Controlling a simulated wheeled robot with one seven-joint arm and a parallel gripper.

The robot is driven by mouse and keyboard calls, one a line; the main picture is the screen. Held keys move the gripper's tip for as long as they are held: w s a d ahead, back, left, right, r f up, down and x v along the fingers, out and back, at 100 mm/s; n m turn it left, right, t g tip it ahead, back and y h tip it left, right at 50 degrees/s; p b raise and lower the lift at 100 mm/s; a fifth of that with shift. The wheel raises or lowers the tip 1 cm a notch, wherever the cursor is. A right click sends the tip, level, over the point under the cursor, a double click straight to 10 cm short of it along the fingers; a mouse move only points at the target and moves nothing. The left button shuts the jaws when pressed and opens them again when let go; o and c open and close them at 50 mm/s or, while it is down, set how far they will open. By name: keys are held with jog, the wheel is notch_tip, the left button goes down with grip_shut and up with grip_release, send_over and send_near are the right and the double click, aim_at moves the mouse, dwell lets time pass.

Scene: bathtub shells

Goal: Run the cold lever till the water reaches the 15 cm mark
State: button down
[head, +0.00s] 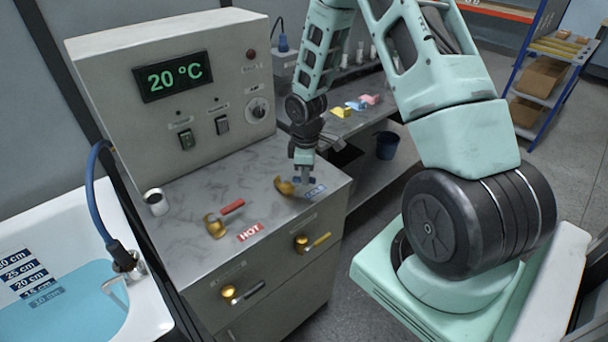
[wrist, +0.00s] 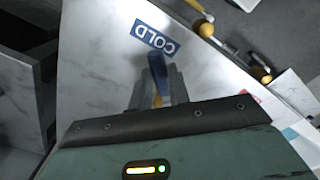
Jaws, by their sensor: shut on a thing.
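The cold lever has a brass base (head: 285,187) on the grey counter, beside a blue COLD label (head: 315,191). My gripper (head: 303,180) is shut on its blue handle (wrist: 157,68), which shows between the fingers in the wrist view. The COLD label (wrist: 154,39) lies just beyond the fingertips there. The white tub (head: 60,222) at lower left holds blue water (head: 75,310). Its depth scale (head: 22,270) shows 30, 25 and 20 cm above the water. The waterline is close to the 15 cm mark; the 10 cm mark is under water. I cannot tell whether the spout (head: 116,283) runs.
A red hot lever (head: 231,207) with a HOT label (head: 250,232) stands left of my gripper. Two brass valves (head: 302,243) are on the counter's front. A white cup (head: 155,202) stands at its left. The control box (head: 178,100) behind reads 20 °C.

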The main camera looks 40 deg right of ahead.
jog(key=n, duration=0.1)
jog(key=w+d+n+p, duration=0.1)
jog(key=n, duration=0.1)
jog(key=w+n+p, duration=0.1)
jog(key=shift+d+r+n, duration=0.15)
jog(key=shift+d+n, duration=0.1)
jog(key=shift+n, duration=0.05)
jog(key=shift+w+d+n+p, duration=0.15)
jog(key=shift+w+n+p, duration=0.5)
jog(key=shift+n, duration=0.5)
jog(key=shift+w+d+n+p, duration=0.1)
jog(key=shift+w+n+p, duration=0.5)
jog(key=shift+n, duration=0.55)
jog(key=c, duration=1.3)
grip_release()
notch_tip(320, 180, up, 17)
jog(key=b, duration=0.3)
jog(key=shift+r, duration=0.1)
